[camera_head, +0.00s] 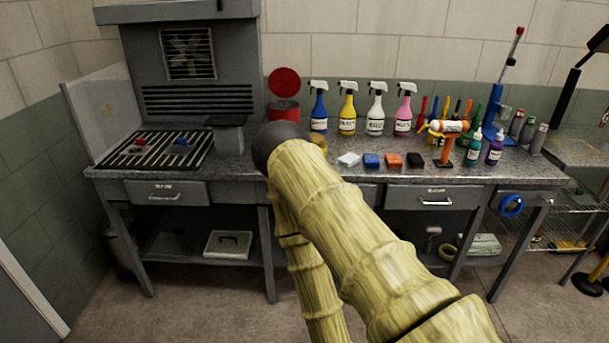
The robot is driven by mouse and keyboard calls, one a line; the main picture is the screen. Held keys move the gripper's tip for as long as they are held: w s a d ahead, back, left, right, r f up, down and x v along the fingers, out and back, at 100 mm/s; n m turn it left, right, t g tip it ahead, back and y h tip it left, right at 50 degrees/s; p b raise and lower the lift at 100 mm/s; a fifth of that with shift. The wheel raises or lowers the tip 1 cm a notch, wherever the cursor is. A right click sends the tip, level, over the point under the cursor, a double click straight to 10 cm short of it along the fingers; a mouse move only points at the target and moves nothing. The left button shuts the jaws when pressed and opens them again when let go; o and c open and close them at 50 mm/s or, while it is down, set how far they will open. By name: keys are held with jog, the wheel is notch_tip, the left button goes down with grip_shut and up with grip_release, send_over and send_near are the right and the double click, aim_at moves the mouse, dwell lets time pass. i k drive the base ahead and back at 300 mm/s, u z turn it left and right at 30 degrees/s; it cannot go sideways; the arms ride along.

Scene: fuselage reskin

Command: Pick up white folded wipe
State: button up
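The white folded wipe (349,159) lies flat on the workbench top (330,172), at the left end of a row of small folded pads. It is just right of the dark rounded joint of my yellow-sleeved arm, as seen in the picture. A blue pad (371,160), an orange pad (393,160) and a black pad (415,161) lie to its right. My arm rises from the bottom right to the bench's middle. My gripper does not show; the arm may hide it.
Spray bottles in blue (319,112), yellow (347,115), white (375,115) and pink (403,115) stand behind the pads. A red can (284,110) with a raised lid stands left of them. An orange stand (445,150) and small bottles (473,148) are to the right.

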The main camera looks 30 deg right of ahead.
aim_at(348, 161)
jog(key=u, duration=0.6)
jog(key=i, duration=1.45)
jog(key=z, duration=1.45)
jog(key=i, duration=0.75)
jog(key=z, duration=0.75)
